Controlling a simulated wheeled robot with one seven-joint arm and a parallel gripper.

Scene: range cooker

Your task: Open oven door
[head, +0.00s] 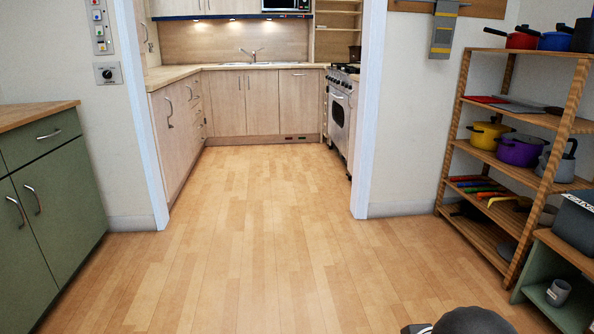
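The range cooker (339,112) stands in the far room, against the right-hand run of units, seen at a steep angle through the doorway. Its steel oven door (337,113) has a dark window and looks shut. A bar handle (341,90) runs along the top of the door. Part of the cooker is hidden by the right door frame. A dark rounded part of my own arm shows at the bottom right edge. My gripper is not in view.
A doorway with a white right jamb (368,110) opens onto a clear wooden floor (250,215). A green cabinet (60,190) stands at left. A wooden shelf rack (560,125) with pots stands at right, beside a low green unit (540,285).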

